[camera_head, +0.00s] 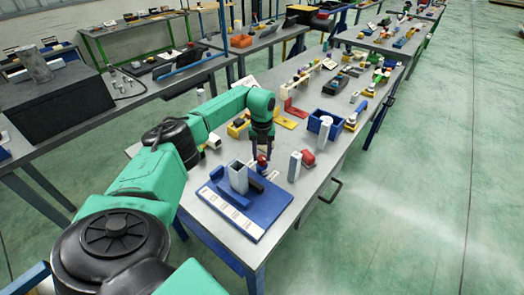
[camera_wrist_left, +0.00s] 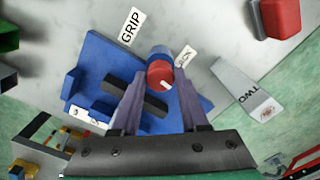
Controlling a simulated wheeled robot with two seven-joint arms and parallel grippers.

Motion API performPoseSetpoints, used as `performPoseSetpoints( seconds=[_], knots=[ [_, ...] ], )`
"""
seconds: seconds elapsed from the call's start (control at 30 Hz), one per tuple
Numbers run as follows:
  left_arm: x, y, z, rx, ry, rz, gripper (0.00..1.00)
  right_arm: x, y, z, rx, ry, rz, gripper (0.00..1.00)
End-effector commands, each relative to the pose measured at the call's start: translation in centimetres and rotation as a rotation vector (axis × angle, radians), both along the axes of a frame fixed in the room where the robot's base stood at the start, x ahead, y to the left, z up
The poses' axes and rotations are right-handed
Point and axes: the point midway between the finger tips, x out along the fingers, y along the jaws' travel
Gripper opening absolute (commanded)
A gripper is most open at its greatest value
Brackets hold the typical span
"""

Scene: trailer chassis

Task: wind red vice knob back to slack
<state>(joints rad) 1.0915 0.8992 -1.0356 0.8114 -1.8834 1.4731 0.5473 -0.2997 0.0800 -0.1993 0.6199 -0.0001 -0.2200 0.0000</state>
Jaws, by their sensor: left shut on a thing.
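The red vice knob (camera_wrist_left: 160,73) has a white mark on its face and sits at the end of a blue block in the left wrist view. In the head view the knob (camera_head: 262,160) shows small between my fingertips. My left gripper (camera_wrist_left: 158,78) is shut on the knob, one finger on each side, pointing down at it. In the head view the gripper (camera_head: 262,148) is above the far edge of the blue vice base (camera_head: 262,217). The base lies flat on the grey table and also shows in the wrist view (camera_wrist_left: 92,58). My right gripper is not in view.
A grey square tube (camera_head: 238,177) stands upright on the vice base, beside the gripper. A white block (camera_head: 294,166) and a red object (camera_head: 308,158) stand to the right. A blue bin (camera_head: 325,123) and yellow parts are farther back.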

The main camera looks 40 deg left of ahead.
Motion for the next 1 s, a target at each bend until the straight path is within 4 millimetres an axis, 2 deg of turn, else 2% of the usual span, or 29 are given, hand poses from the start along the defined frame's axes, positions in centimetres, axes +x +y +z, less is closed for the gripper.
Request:
performPoseSetpoints(
  seconds=[0.03, 0.3, 0.77, 0.8, 0.87, 1.0],
  knots=[
    [-0.43, -0.15, -0.46, 0.000, 0.018, 0.020, 0.00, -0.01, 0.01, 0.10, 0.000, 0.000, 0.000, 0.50],
    [-0.45, -0.17, -0.52, -0.001, 0.019, 0.106, 0.00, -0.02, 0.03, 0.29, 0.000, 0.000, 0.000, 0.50],
    [-0.44, -0.20, -0.56, -0.001, 0.019, 0.121, 0.00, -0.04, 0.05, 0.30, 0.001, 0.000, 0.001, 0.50],
    [-0.43, -0.20, -0.55, -0.001, 0.019, 0.120, 0.52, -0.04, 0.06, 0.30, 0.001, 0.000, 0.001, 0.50],
    [-0.38, -0.18, -0.50, 0.000, 0.017, 0.121, 0.74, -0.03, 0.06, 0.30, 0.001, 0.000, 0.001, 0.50],
    [-0.25, -0.12, -0.33, -0.001, 0.011, 0.121, 0.74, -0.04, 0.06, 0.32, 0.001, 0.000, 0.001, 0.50]
  ],
)
